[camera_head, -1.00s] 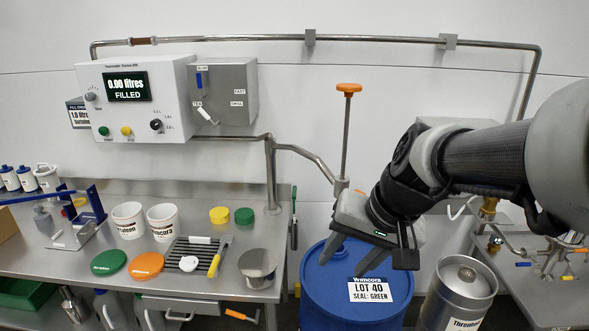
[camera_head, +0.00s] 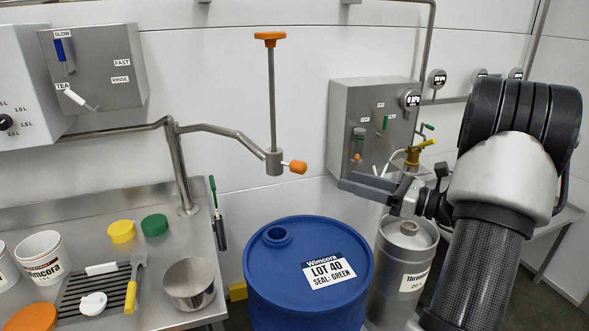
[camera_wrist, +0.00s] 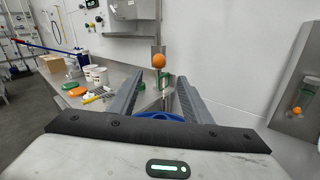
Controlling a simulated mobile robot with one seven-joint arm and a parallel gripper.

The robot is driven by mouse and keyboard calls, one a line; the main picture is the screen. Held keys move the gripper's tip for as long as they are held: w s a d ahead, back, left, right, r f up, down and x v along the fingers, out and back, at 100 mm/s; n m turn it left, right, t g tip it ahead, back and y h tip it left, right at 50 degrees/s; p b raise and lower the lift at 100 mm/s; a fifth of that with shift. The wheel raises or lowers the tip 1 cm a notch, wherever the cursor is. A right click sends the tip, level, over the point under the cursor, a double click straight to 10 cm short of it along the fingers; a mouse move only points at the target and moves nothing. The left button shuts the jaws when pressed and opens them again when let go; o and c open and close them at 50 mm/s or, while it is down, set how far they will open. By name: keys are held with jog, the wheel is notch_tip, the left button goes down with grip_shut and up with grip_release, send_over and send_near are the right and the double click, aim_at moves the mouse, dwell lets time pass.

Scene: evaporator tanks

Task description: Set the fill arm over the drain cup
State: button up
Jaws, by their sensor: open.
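The fill arm (camera_head: 225,133) is a steel pipe swung out from a post on the bench. Its end block carries an upright rod with an orange T-handle (camera_head: 269,38) and an orange side knob (camera_head: 296,167). The outlet end hangs above the blue drum, near its opening. A steel cup (camera_head: 190,286), apparently the drain cup, stands at the bench's right front, to the left of the outlet. My gripper (camera_head: 347,180) is open and empty, right of the knob and pointing toward it. In the wrist view the knob (camera_wrist: 159,61) shows ahead between the fingertips, apart from them.
The blue drum (camera_head: 310,305), labelled Lot 40, stands below the fill arm. A steel canister (camera_head: 395,240) stands right of it. A grey valve cabinet (camera_head: 365,100) is on the wall behind my gripper. Yellow (camera_head: 121,231) and green (camera_head: 154,224) caps lie on the bench.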

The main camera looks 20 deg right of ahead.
aim_at(306, 169)
jog(key=b+x, duration=0.1)
jog(key=x, duration=1.5)
jog(key=shift+b, duration=0.4)
jog(key=shift+s, duration=0.1)
grip_shut()
